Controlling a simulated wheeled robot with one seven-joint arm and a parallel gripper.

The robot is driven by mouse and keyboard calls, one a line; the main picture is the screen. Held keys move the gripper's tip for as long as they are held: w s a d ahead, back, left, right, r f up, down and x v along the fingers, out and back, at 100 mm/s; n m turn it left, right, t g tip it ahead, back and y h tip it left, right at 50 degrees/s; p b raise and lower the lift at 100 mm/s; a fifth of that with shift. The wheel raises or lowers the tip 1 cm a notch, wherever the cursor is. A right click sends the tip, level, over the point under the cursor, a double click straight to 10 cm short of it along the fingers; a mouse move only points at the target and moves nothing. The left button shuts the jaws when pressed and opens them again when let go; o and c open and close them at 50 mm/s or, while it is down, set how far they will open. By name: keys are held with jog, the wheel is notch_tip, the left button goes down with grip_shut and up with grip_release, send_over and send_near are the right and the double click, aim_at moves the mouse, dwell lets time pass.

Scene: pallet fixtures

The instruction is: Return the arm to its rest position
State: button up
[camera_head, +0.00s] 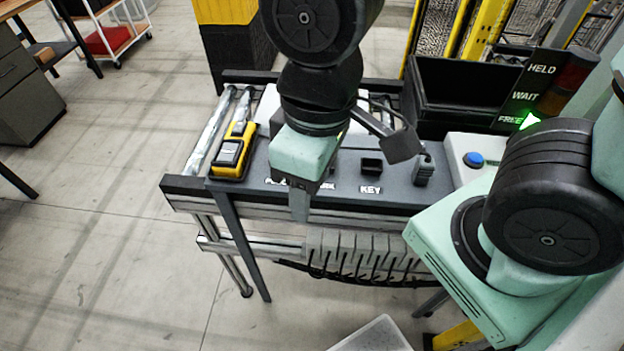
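My arm, mint green and black, reaches in from the right and over the fixture table. My gripper (301,206) points down at the front edge of the grey panel (340,190). One flat finger shows, and nothing is seen held in it. The gap between the fingers is hidden, so I cannot tell open from shut. My wrist covers part of the panel and its lettering.
A yellow and black device (231,155) lies left on the panel. A small black socket (371,166) sits above "KEY". Right are a black bin (460,90), a blue button (473,159) and a status board (530,90) with a green arrow at "FREE".

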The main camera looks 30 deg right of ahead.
jog(key=shift+s, duration=0.2)
notch_tip(320, 180, down, 12)
jog(key=b, duration=1.1)
jog(key=shift+r+b, duration=0.15)
jog(key=shift+b, duration=0.2)
